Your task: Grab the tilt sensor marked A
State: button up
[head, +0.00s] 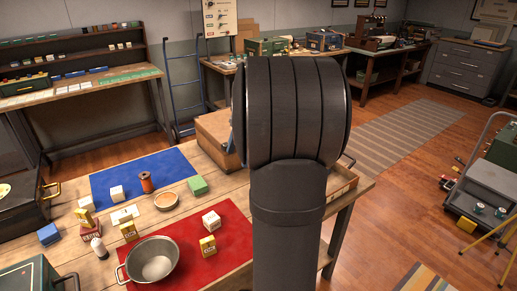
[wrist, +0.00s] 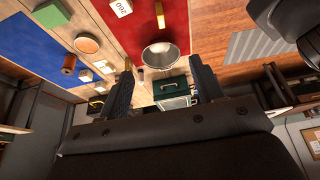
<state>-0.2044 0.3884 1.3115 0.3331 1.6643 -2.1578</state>
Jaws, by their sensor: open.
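No letter A is legible, so I cannot tell which small piece is the tilt sensor. Small boxes stand on the wooden table in the head view: a white box (head: 211,221) and a yellow box (head: 207,246) on the red mat (head: 236,222), another yellow box (head: 128,231) at its left edge, and white boxes, one (head: 117,193) on the blue mat (head: 155,173). In the wrist view my gripper (wrist: 161,60) is open and empty, its two dark fingers apart. A metal bowl (wrist: 160,53) shows beyond and between them. The head view does not show the gripper.
A metal bowl (head: 152,262) stands at the red mat's front. A copper spool (head: 146,182), round wooden piece (head: 166,200), green block (head: 197,185), blue block (head: 49,234) and white bottle (head: 98,247) stand around. My arm hides the table's right part in the head view.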

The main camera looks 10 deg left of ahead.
jog(key=c, duration=0.3)
jog(key=m+t+h, duration=0.1)
jog(key=t+h, duration=0.2)
send_over(207, 239)
notch_tip(207, 239, down, 13)
jog(key=f, duration=0.7)
jog(key=w+f, duration=0.1)
jog(key=f, duration=0.3)
jog(key=shift+f, duration=0.1)
jog(key=shift+s+f, duration=0.2)
jog(key=shift+f, duration=0.7)
jog(key=shift+s+f, duration=0.15)
jog(key=shift+f, duration=0.75)
jog(key=shift+s+f, duration=0.2)
jog(key=shift+f, duration=0.7)
grip_shut()
